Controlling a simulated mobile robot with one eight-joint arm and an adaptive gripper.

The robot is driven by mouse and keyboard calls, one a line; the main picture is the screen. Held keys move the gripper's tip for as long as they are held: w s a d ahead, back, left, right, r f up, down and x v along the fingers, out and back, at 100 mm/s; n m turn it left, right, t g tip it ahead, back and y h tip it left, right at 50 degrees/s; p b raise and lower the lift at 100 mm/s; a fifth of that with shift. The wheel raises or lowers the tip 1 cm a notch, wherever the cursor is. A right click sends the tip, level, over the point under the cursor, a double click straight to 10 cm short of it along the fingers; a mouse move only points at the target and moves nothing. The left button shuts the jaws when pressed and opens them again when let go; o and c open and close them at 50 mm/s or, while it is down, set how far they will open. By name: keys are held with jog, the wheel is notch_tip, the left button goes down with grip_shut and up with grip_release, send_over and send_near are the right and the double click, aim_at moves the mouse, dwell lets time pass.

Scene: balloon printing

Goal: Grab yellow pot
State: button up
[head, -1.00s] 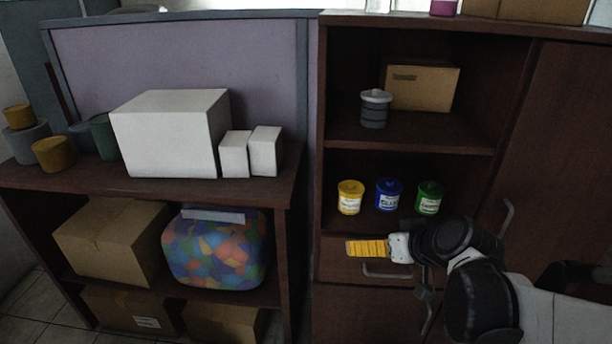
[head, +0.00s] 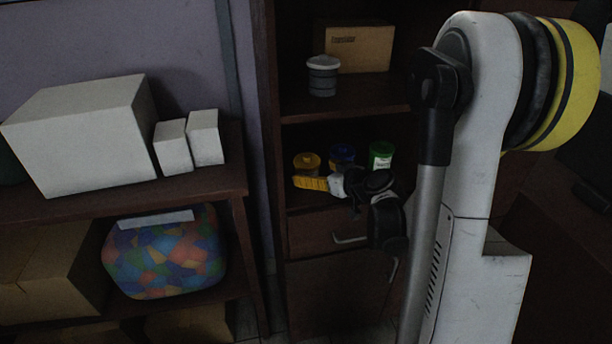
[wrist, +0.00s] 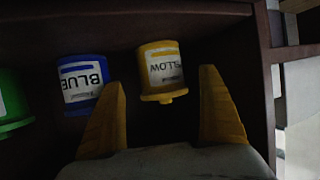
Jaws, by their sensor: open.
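The yellow pot (head: 307,162) stands on the lower cabinet shelf at the left of a row of pots in the head view; my gripper partly covers it. In the wrist view the yellow pot (wrist: 161,74) appears upside down with its label showing, between and beyond the two yellow fingers. My gripper (wrist: 165,115) is open and empty, its fingers apart from the pot. In the head view my gripper (head: 312,183) is just in front of the shelf, slightly below the yellow pot.
A blue pot (head: 342,156) and a green pot (head: 381,156) stand right of the yellow one. In the wrist view the blue pot (wrist: 82,84) is close to the left finger. The cabinet side wall (wrist: 264,60) is near the right finger. A drawer handle (head: 348,239) sits below.

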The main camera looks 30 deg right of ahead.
jog(key=b+x, duration=0.2)
jog(key=x, duration=0.3)
jog(key=shift+s, duration=0.1)
jog(key=shift+c, duration=0.9)
jog(key=c, duration=1.2)
jog(key=shift+c, duration=0.2)
jog(key=shift+r, duration=0.1)
